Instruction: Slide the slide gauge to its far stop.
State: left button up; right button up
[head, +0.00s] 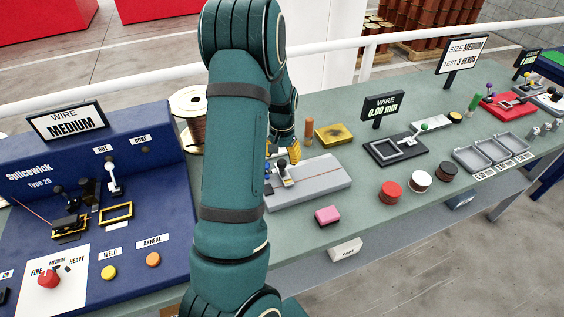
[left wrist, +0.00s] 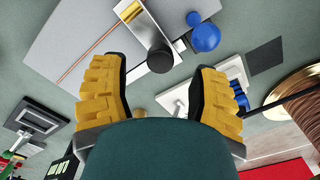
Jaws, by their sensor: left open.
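A grey slab (head: 325,182) lies on the bench, partly hidden by my left arm. A metal block (head: 288,181) with a black knob (head: 281,163) sits on it; I take this as the slide gauge, though no label confirms it. In the left wrist view, the block (left wrist: 143,30) and its black knob (left wrist: 160,58) are just beyond my left gripper (left wrist: 157,82), roughly between its yellow fingers. The gripper is open and holds nothing; in the head view my left gripper (head: 282,149) is mostly hidden behind my arm. My right gripper is out of view.
A blue ball knob (left wrist: 206,37) stands close beside the black knob. A wire spool (head: 189,105) stands behind my arm. The blue Splicewick machine (head: 40,150) is at left. A pink block (head: 328,215) lies in front of the slab. The WIRE gauge (head: 394,150) is to the right.

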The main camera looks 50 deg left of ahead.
aim_at(282, 162)
pick_arm(q)
notch_tip(282, 162, up, 8)
dwell(0.9)
